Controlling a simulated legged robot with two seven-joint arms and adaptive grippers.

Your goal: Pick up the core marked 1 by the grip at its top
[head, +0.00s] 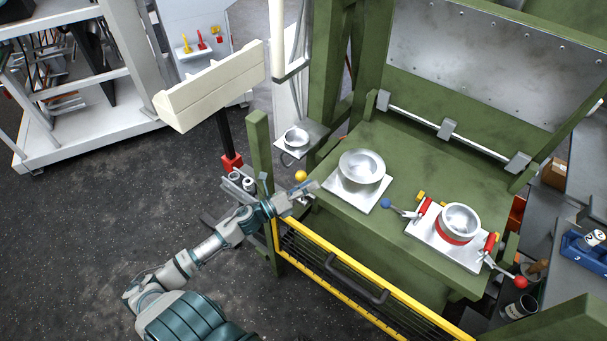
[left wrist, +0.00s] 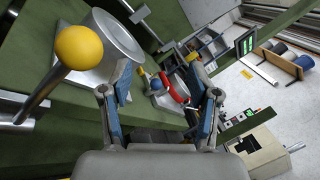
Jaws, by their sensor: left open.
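No mark 1 is readable in either view, so I cannot tell which thing is that core. My left gripper (head: 311,188) is open at the bench's left edge, beside the plate. In the left wrist view its fingers (left wrist: 167,85) are spread with nothing held between them. My right gripper is not in view.
A yellow ball knob (head: 301,176) stands close to my left gripper. A second drum (head: 460,221) sits in a fixture with red clamps. A yellow-edged guard (head: 370,288) runs along the bench front. A small metal dish (head: 296,137) is on a side shelf.

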